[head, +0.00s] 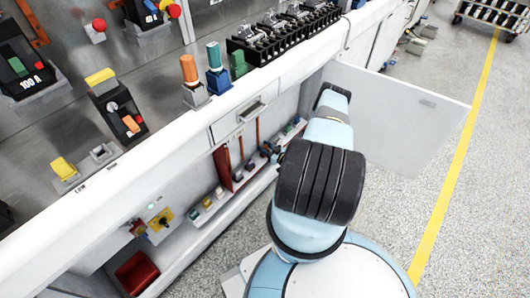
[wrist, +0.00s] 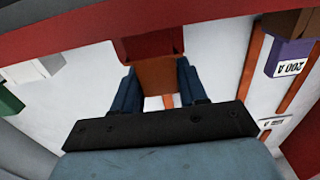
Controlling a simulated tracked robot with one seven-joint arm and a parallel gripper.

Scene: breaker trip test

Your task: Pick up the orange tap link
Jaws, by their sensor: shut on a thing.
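The orange tap link (wrist: 157,76) shows in the wrist view as an orange block between the two blue fingers of my gripper (wrist: 158,70). My gripper is shut on it, with a finger against each side. A dark red part (wrist: 152,45) lies just beyond the block; I cannot tell whether the two touch. In the head view my arm reaches into the open lower compartment, and the fingertips and the link are hidden or too small to make out there.
A purple block marked 200 A (wrist: 289,52) stands right of the link. A red band crosses the top of the wrist view. The compartment has a red divider (head: 222,167) and an open white door (head: 400,120). An orange-handled plug (head: 188,68) stands on the bench above.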

